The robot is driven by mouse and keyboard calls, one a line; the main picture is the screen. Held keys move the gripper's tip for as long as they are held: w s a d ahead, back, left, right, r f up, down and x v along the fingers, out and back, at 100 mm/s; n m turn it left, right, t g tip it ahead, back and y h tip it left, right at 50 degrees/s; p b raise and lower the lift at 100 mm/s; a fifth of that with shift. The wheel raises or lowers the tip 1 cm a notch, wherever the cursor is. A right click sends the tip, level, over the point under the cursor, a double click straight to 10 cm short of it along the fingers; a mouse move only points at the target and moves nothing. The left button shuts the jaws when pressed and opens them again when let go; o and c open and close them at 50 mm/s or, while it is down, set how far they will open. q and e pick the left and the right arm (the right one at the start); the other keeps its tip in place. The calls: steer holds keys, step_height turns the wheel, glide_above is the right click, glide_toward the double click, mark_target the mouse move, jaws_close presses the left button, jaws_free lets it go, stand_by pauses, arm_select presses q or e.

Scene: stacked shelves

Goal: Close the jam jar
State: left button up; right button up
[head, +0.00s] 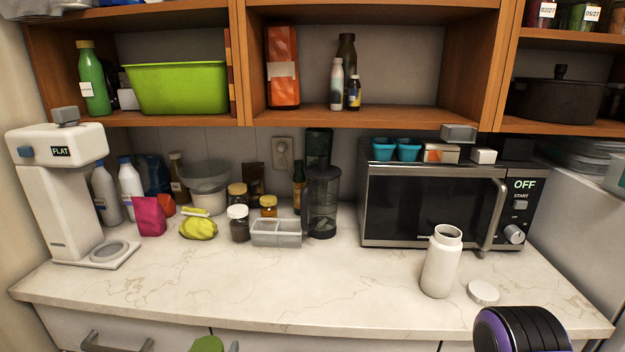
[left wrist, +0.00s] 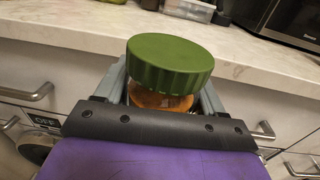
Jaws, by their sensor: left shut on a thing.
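The jam jar (left wrist: 160,101) shows in the left wrist view as a small jar with orange-brown contents. Its ribbed green lid (left wrist: 170,62) sits over its top. I cannot tell whether the lid is seated or turned tight. My left gripper (left wrist: 163,92) is shut on the jar, with a grey finger on each side below the lid. The jar is held in front of the counter's edge. In the head view only part of the green lid (head: 207,344) and a bit of the left gripper (head: 220,347) show at the bottom edge. My right gripper is out of view.
An open white bottle (head: 441,262) stands on the counter (head: 330,285), with a round white cap (head: 483,292) beside it. The counter's front middle is clear.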

arm_select(q)
steer(key=s+d+f+m+g+h, duration=0.1)
steer(key=d+f+m+g+h, duration=0.1)
steer(key=d, duration=0.5)
steer(key=s+d+f+m+g+h, duration=0.1)
steer(key=d+f+m+h, duration=0.3)
steer(key=h, duration=0.5)
steer(key=d+m+g, duration=0.1)
steer(key=d+m, duration=0.1)
steer(key=d, duration=0.1)
steer(key=shift+d+h, duration=0.15)
steer(key=shift+h, duration=0.15)
steer(key=shift+s, duration=0.1)
